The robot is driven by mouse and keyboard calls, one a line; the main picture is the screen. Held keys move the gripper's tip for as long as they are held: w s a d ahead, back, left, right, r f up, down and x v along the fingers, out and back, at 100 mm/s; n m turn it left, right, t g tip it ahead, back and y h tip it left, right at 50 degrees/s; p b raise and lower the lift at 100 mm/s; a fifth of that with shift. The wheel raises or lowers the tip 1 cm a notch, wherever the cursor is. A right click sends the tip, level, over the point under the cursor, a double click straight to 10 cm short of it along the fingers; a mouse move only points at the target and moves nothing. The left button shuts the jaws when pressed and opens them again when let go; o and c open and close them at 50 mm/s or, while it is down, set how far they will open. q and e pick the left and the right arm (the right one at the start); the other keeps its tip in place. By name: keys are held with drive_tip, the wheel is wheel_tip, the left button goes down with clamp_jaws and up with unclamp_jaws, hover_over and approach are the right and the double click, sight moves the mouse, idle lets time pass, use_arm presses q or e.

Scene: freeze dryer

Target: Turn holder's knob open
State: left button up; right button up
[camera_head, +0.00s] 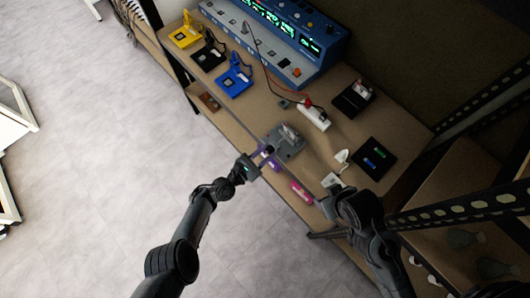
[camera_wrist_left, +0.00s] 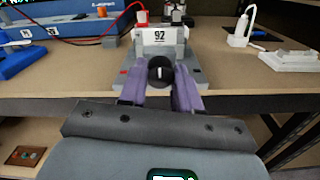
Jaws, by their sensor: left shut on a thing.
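My left gripper (camera_head: 267,155) reaches over the bench edge. Its purple fingers (camera_wrist_left: 160,88) are on both sides of the knob, shut on it. My right gripper (camera_head: 303,192) is low and right of the holder, away from it, with a pink finger showing. Its opening is unclear.
Yellow (camera_head: 186,37), black (camera_head: 208,56) and blue (camera_head: 233,81) devices stand to the left. A blue instrument panel (camera_head: 285,35) is behind. Cables cross the bench.

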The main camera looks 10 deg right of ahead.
idle(0.5)
use_arm(q)
drive_tip(key=o, duration=1.1)
drive_tip(key=shift+c, duration=0.2)
drive_tip(key=shift+s+a+p, duration=0.2)
drive_tip(key=shift+a+p, duration=0.15)
drive_tip(key=shift+a, duration=0.15)
drive_tip(key=p+v, duration=0.3)
drive_tip(key=v, duration=0.6)
drive_tip(key=shift+s+a, duration=0.2)
drive_tip(key=shift+a, duration=0.15)
drive_tip(key=shift+s+f, duration=0.1)
drive_tip(key=shift+f, duration=0.05)
